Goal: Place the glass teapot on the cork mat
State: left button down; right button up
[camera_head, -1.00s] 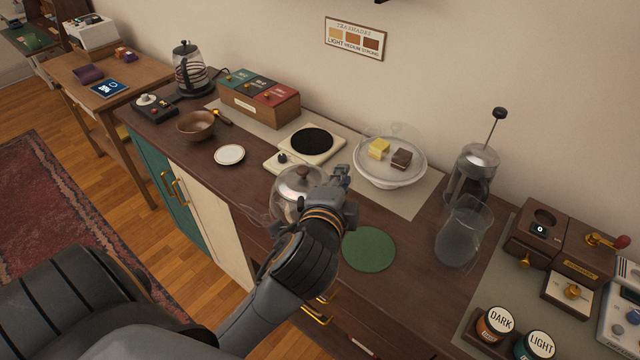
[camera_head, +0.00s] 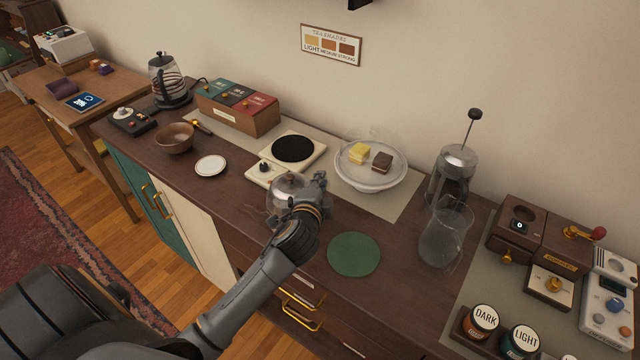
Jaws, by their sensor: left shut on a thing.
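The glass teapot (camera_head: 286,189), clear with a rounded lid and a brown knob, is upright in front of the hot plate. My left gripper (camera_head: 314,193) is shut on it at its right side; the wrist hides much of the teapot's lower part. I cannot tell whether its base touches the counter. A flat round mat (camera_head: 354,254), green in colour, lies on the counter to the right and nearer the front edge, with nothing on it. It is the only round mat in view. My right gripper is out of view.
The hot plate (camera_head: 293,149) is just behind the teapot. A glass-domed cake stand (camera_head: 370,185) stands behind the mat. A glass pitcher (camera_head: 442,240) and a French press (camera_head: 452,172) stand to the right. A small white plate (camera_head: 210,166) lies left. Counter around the mat is clear.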

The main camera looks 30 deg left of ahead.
pick_arm(q)
jog(key=shift+f, duration=0.3)
jog(key=shift+f, duration=0.1)
jog(key=c, duration=1.4)
grip_release()
jog(key=b+v, duration=0.1)
jog(key=v, duration=1.1)
